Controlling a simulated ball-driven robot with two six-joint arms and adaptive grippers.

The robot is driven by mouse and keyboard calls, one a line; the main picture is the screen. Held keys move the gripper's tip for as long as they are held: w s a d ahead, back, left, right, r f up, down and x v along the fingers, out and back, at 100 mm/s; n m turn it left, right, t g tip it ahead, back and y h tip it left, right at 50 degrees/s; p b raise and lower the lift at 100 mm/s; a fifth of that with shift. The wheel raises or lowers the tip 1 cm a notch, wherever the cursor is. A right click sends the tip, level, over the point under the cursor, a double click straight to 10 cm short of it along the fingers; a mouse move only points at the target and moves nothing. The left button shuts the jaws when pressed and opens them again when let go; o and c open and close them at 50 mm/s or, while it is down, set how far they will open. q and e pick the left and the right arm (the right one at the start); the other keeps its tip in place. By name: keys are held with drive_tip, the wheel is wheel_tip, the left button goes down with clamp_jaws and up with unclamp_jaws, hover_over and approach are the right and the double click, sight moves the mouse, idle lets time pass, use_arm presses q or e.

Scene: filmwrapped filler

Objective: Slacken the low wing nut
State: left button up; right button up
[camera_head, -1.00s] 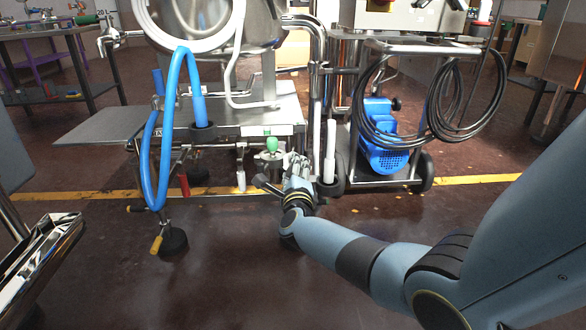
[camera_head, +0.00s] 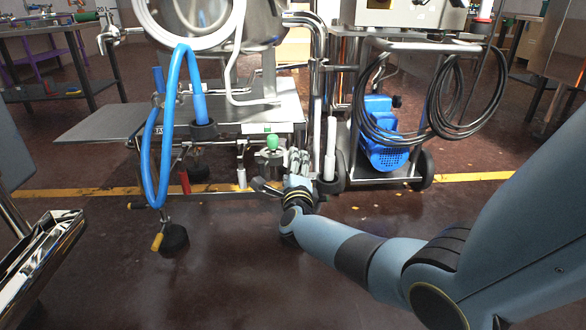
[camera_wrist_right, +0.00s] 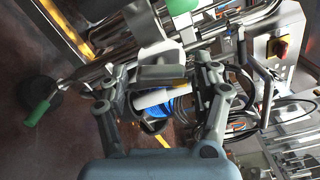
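In the head view my right gripper (camera_head: 296,162) is low at the front of the steel machine, just right of a green ball knob (camera_head: 272,143) on a metal fitting. In the right wrist view the two fingers of this gripper (camera_wrist_right: 161,78) stand apart. A grey, flat-sided metal piece (camera_wrist_right: 162,60) lies between or just beyond the fingertips; it may be the low wing nut, but its wings are not clear. I cannot tell whether the fingers touch it. The green knob (camera_wrist_right: 181,5) shows at the top edge there. My left gripper is out of view.
A blue hose (camera_head: 152,150) hangs in a loop left of the fitting. A white upright tube (camera_head: 331,145) stands close right of my right gripper. A blue motor (camera_head: 382,135) and coiled black cable (camera_head: 440,125) are on the trolley at right.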

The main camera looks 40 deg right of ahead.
drive_tip(key=shift+o, duration=0.2)
drive_tip(key=v, duration=1.2)
